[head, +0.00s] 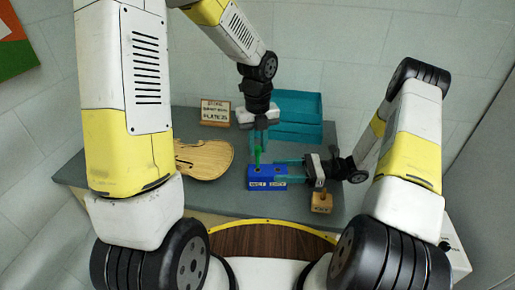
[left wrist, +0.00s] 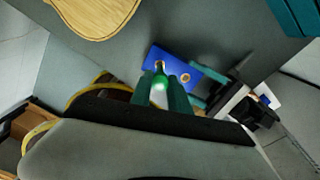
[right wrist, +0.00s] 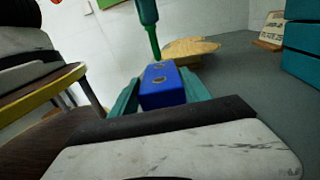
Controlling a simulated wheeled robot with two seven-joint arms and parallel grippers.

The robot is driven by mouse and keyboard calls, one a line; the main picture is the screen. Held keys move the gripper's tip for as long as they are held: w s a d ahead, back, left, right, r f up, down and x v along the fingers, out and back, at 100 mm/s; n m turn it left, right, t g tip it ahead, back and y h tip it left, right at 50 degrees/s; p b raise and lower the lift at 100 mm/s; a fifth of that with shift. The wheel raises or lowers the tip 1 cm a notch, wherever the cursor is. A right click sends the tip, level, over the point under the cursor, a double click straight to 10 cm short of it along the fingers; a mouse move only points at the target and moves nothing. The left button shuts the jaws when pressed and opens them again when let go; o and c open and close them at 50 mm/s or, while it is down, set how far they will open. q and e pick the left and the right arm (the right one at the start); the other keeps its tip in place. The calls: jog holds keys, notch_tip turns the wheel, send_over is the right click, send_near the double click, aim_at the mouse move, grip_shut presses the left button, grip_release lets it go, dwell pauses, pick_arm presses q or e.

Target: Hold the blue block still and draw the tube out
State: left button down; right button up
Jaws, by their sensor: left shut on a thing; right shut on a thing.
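The blue block (head: 267,183) sits on the grey bench with labels on its front face. My right gripper (head: 283,171) comes from the right and is shut on the block; its teal fingers show on both sides of the block (right wrist: 163,93) in the right wrist view. The green tube (head: 257,156) stands upright over the block's left hole. My left gripper (head: 259,141) is above the block and shut on the tube (left wrist: 160,72). The other hole (left wrist: 185,77) is empty.
A violin plate (head: 205,158) lies left of the block. Teal trays (head: 297,120) are stacked behind it, with a small sign (head: 215,112) at the back left. A wooden block (head: 321,203) stands close below my right gripper. Bare bench lies in front of the violin plate.

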pick_arm(q)
jog(key=shift+r, duration=0.3)
jog(key=shift+r, duration=3.4)
pick_arm(e)
jog(key=o, duration=1.6)
jog(key=shift+c, duration=0.2)
jog(key=shift+d, duration=0.1)
